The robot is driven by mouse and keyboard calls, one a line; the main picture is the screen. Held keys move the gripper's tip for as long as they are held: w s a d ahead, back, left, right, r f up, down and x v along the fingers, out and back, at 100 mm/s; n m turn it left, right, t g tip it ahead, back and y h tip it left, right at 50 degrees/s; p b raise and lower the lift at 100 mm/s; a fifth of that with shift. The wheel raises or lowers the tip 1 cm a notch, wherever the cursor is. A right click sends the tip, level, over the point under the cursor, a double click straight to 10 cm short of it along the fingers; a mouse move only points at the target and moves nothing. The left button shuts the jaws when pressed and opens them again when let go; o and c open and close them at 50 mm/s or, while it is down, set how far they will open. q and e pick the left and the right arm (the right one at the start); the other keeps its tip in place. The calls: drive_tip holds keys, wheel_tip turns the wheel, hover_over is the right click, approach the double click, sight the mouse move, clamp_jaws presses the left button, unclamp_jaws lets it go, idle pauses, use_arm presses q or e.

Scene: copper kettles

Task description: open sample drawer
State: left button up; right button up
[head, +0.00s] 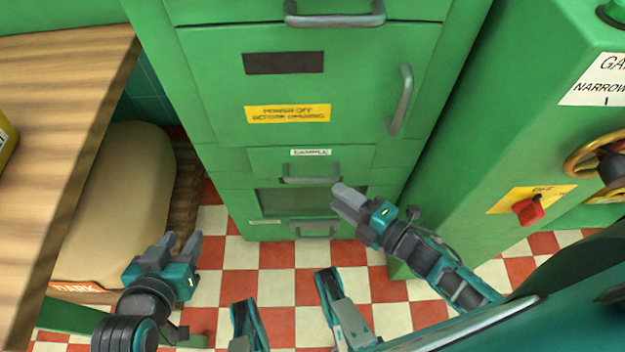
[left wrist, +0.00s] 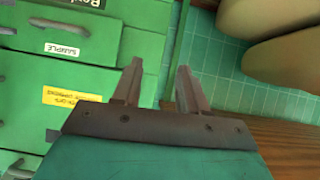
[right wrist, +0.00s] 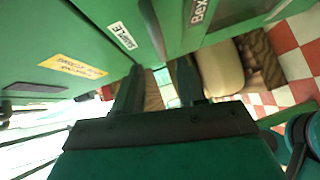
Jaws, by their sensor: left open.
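The sample drawer (head: 262,160) is a green front low in the tall green cabinet, with a white SAMPLE label and a grey bar handle (head: 311,180). It looks shut. Its label also shows in the left wrist view (left wrist: 63,50) and the right wrist view (right wrist: 123,36). My right gripper (head: 337,192) is just beside the right end of the handle. Its fingers (right wrist: 158,85) are apart; I cannot tell whether they touch the handle. My left gripper (head: 184,243) is open and empty, left of the cabinet and well away from the drawer.
Above the drawer is a larger door with a yellow warning label (head: 287,114) and an upright handle (head: 401,100). A lower drawer handle (head: 313,229) is near the floor. A wooden table (head: 60,90) and beige sack (head: 125,200) stand left; a green machine (head: 500,130) stands right.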

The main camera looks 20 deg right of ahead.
sight(313, 177)
drive_tip(key=b+x, duration=0.1)
drive_tip(key=x, duration=0.8)
drive_tip(key=shift+b, duration=0.35)
drive_tip(key=shift+c, duration=0.5)
clamp_jaws()
